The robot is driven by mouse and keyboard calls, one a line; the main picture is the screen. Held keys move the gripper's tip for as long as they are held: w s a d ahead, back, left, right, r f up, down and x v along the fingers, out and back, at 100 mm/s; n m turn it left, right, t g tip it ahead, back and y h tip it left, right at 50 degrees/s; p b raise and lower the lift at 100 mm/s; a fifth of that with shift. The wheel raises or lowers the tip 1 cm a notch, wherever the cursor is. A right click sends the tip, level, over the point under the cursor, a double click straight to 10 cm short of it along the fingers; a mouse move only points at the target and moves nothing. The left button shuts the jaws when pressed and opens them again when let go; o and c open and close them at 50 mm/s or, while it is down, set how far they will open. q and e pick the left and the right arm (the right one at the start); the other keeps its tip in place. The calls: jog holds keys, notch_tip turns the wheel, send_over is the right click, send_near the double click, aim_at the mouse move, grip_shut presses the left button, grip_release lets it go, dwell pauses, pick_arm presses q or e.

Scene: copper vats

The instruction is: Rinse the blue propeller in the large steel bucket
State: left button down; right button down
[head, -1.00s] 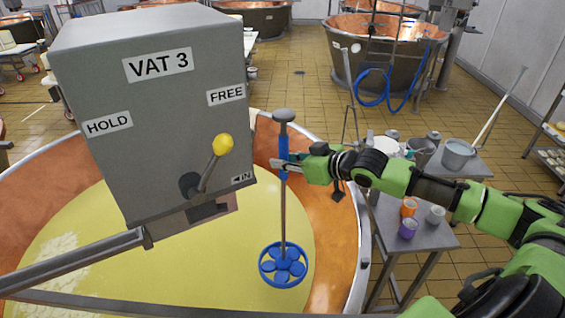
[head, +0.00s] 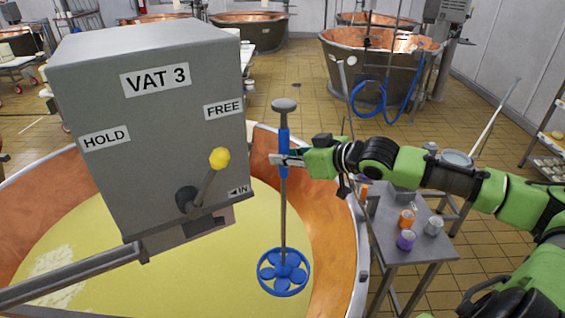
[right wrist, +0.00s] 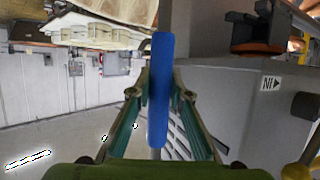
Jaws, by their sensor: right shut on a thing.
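The blue propeller (head: 284,272) is a round blue stirrer head at the lower end of a steel rod. It hangs over the pale yellow contents of the copper vat; I cannot tell whether it touches them. My right gripper (head: 287,160) is shut on the rod's blue grip and holds the rod upright. In the right wrist view both fingers of the gripper (right wrist: 159,97) close on the blue grip (right wrist: 160,85). A grey steel bucket (head: 457,157) at the right is mostly hidden behind my right arm. My left gripper is out of view.
The VAT 3 control box (head: 160,130), with a yellow-knobbed lever, stands left of the rod. The vat's rim (head: 363,260) curves at the right. A steel table (head: 420,245) beyond it holds orange, purple and grey cups. A long pole leans at the far right.

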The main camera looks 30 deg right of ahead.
aim_at(289, 107)
jog(key=shift+s+a+r, duration=0.1)
jog(key=shift+s+r, duration=0.45)
jog(key=shift+r, duration=1.9)
jog(key=shift+s+r, duration=0.6)
jog(key=shift+r, duration=1.9)
jog(key=shift+s+a+r, duration=0.1)
jog(key=shift+s+r, duration=0.45)
jog(key=shift+r, duration=1.9)
jog(key=shift+d, duration=0.1)
